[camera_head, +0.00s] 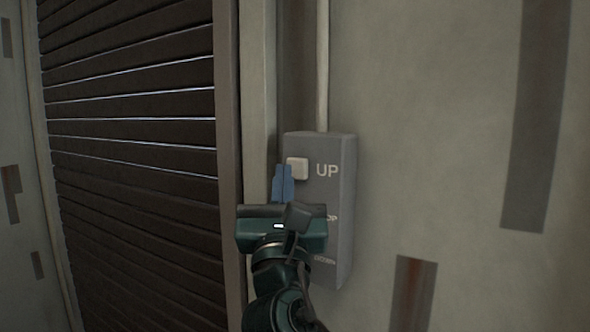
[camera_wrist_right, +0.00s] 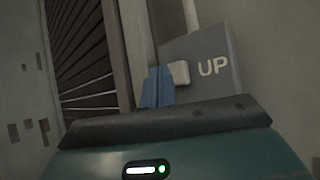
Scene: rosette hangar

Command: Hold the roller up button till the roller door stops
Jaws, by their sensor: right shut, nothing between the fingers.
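The roller up button (camera_head: 298,168) is a pale square button beside the letters UP on a grey control box (camera_head: 345,190) on the wall. My right gripper (camera_head: 283,170) is shut and empty, with its blue fingertips just left of the button in the head view. In the right wrist view, the fingertips (camera_wrist_right: 158,78) show just left of the button (camera_wrist_right: 179,73); I cannot tell if they touch it. The roller door (camera_head: 135,150) has dark slats with bright lines between some of them; it also shows in the wrist view (camera_wrist_right: 85,60). Lower controls on the box are partly hidden by my right gripper and arm. My left gripper is out of view.
A door frame post (camera_head: 228,150) stands between the roller door and the box. A conduit (camera_head: 322,60) runs up from the box. The wall (camera_head: 440,150) to the right is flat, with dark rusty patches.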

